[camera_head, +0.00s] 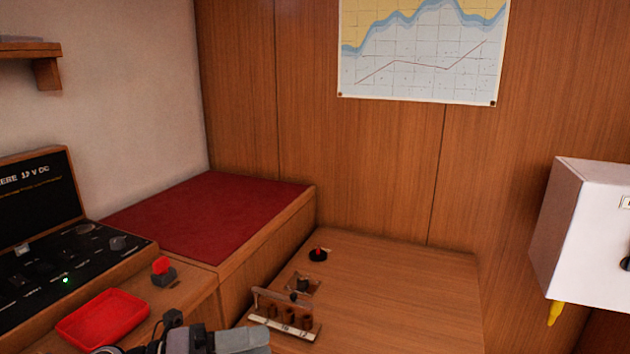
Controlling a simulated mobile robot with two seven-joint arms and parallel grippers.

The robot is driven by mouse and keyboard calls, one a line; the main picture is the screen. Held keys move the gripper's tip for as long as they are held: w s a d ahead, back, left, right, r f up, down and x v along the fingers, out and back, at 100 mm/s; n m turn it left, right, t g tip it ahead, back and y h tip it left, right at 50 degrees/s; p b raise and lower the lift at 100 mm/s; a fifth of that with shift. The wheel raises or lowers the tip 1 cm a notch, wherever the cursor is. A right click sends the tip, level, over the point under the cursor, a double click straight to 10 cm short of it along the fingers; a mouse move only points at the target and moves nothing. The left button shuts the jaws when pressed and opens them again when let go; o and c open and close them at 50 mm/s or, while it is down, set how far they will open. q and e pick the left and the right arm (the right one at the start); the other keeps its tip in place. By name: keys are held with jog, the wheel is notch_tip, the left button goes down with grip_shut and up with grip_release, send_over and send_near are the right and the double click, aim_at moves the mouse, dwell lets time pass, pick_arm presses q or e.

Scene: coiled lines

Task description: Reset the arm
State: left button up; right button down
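My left arm comes in along the bottom edge at the left. Its gripper (250,340) shows as grey and black parts pointing right, in front of the wooden counter. The frame's lower edge cuts part of it off, and I cannot tell whether its fingers are apart or together. I see nothing clearly held in it. My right gripper is not in view.
A red tray (103,318) and a red-topped switch (162,271) sit by the black panel (70,262) at left. A small wooden rack (284,315) stands near my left gripper. A white box (585,230) is on the right. The wooden top's right side (410,300) is clear.

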pick_arm(q)
jog(key=s+a+f+n+t+y, duration=0.1)
jog(key=a+f+n+t+y, duration=0.2)
jog(key=n, duration=0.5)
jog(key=s+a+f+n+t+y+p, duration=0.1)
jog(key=a+f+n+t+y, duration=0.1)
jog(key=f+n+t+y, duration=0.45)
jog(key=s+a+f+n+t+y, duration=0.1)
jog(key=a+f+n+t, duration=0.15)
jog(key=n, duration=0.75)
jog(key=s+a+f+n+g+y, duration=0.1)
jog(key=s+f+n+g+y, duration=0.1)
jog(key=s+f, duration=0.4)
jog(key=s+a+f+n+g+y, duration=0.2)
jog(key=s+f+n+g, duration=0.2)
jog(key=s+f+n, duration=0.2)
jog(key=shift+s+a+f+g+p, duration=0.3)
jog(key=shift+s+f+g, duration=0.1)
jog(key=shift+s+f, duration=0.35)
jog(key=shift+y, duration=0.25)
